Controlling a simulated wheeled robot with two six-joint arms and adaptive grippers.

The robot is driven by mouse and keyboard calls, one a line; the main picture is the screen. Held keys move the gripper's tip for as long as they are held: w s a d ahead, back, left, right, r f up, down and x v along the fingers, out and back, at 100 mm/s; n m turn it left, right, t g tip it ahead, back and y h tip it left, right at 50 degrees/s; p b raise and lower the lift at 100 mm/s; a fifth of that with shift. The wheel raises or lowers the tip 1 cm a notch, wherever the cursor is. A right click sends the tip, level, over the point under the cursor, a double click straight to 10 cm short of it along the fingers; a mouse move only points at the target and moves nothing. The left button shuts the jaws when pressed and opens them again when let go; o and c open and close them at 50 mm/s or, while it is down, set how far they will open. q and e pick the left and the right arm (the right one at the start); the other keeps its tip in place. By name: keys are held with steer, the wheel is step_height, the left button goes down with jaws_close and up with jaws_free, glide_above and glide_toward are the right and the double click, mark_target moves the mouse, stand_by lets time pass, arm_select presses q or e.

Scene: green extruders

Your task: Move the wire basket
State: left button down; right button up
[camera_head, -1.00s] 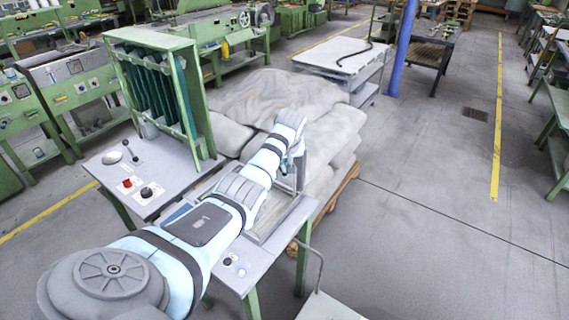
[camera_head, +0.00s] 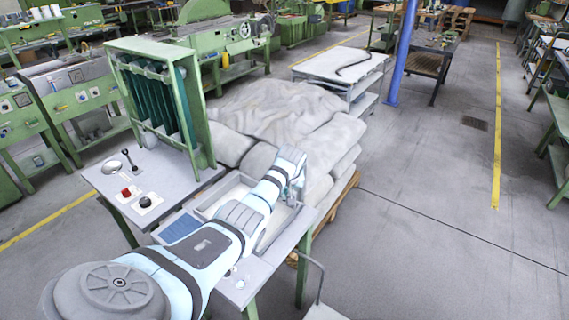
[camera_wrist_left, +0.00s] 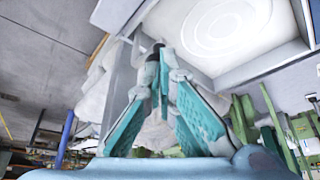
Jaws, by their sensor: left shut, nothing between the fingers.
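I cannot make out a wire basket in either view. My left arm reaches across a grey bench (camera_head: 150,180) with a recessed white tray (camera_head: 226,190). My left gripper (camera_head: 296,194) is at the tray's far right side, low near its rim, partly hidden by my own wrist. In the left wrist view its teal fingers (camera_wrist_left: 160,55) come together at the tips, with nothing seen between them. A white surface with faint rings (camera_wrist_left: 215,25) shows beyond the fingertips. My right gripper is not in view.
A green frame (camera_head: 160,95) stands at the back of the bench. Large pale sacks (camera_head: 275,115) on a wooden pallet (camera_head: 340,195) lie just beyond it. A white table (camera_head: 340,65) and a blue pillar (camera_head: 401,50) stand farther back.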

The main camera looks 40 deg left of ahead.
arm_select(q)
steer(key=v, duration=1.3)
steer(key=shift+s+d, duration=0.45)
steer(key=shift+s, duration=0.05)
